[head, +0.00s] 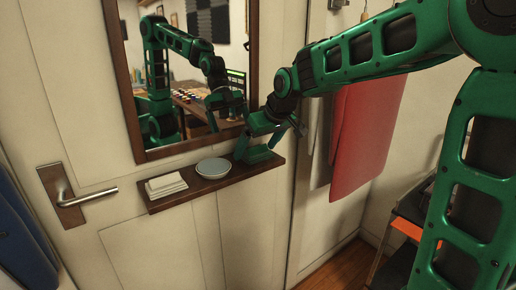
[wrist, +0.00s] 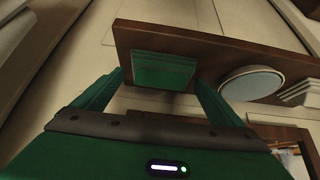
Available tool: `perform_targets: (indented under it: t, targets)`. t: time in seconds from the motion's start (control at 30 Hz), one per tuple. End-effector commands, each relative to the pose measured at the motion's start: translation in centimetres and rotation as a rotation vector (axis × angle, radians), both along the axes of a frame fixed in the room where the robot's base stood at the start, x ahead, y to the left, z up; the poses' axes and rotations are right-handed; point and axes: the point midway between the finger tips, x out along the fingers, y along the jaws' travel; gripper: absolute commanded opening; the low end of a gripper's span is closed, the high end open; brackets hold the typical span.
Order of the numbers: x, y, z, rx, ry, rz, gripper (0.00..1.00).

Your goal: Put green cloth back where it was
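The green cloth (head: 258,155) is a small folded stack lying at the right end of the brown wall shelf (head: 225,183) in the head view. In the wrist view the green cloth (wrist: 163,70) sits on the shelf (wrist: 215,50), just beyond and between my fingertips. My gripper (head: 268,142) is over the shelf's right end, close to the cloth. In the wrist view my gripper (wrist: 160,80) has its two fingers spread apart. A narrow gap shows beside the cloth on the left; contact on the right is hard to tell.
A pale round dish (head: 212,168) sits mid-shelf, and folded white cloths (head: 166,185) lie at its left end. A framed mirror (head: 190,70) hangs just above the shelf. A door handle (head: 75,194) is at left. Red fabric (head: 362,135) hangs to the right.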

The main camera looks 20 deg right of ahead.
Motion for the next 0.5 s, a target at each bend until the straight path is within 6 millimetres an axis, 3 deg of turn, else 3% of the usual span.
perform_targets:
  t: [0.27, 0.5]
  targets:
    - [-0.2, -0.1, 0.4, 0.0, -0.002, -0.001, 0.91]
    - [-2.0, -0.7, 3.4, 0.0, -0.004, -0.001, 0.91]
